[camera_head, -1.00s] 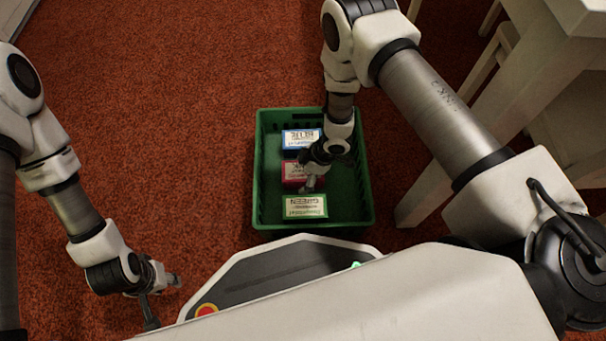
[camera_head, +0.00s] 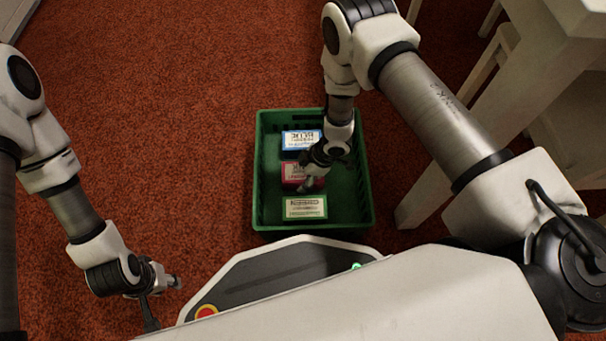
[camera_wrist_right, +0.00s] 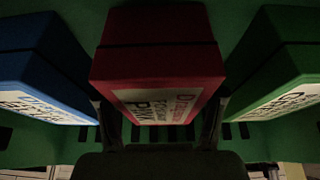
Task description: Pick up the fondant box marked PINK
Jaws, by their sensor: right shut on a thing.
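The fondant box marked PINK (camera_head: 291,172) is in the green crate, between the blue and green boxes. It is red-pink with a white label, partly hidden by my right gripper in the head view. In the right wrist view the PINK box (camera_wrist_right: 160,65) sits between my two fingers, its label readable. My right gripper (camera_head: 311,181) is shut on it, one finger on each side. I cannot tell whether the box is clear of the crate floor. My left gripper (camera_head: 164,300) is open and empty, over the carpet at the lower left.
The green crate (camera_head: 260,180) stands on red carpet. A blue box (camera_head: 301,140) lies behind the PINK one and a green box (camera_head: 305,208) in front, both close to it. A white table (camera_head: 560,75) stands at the right. The left carpet is clear.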

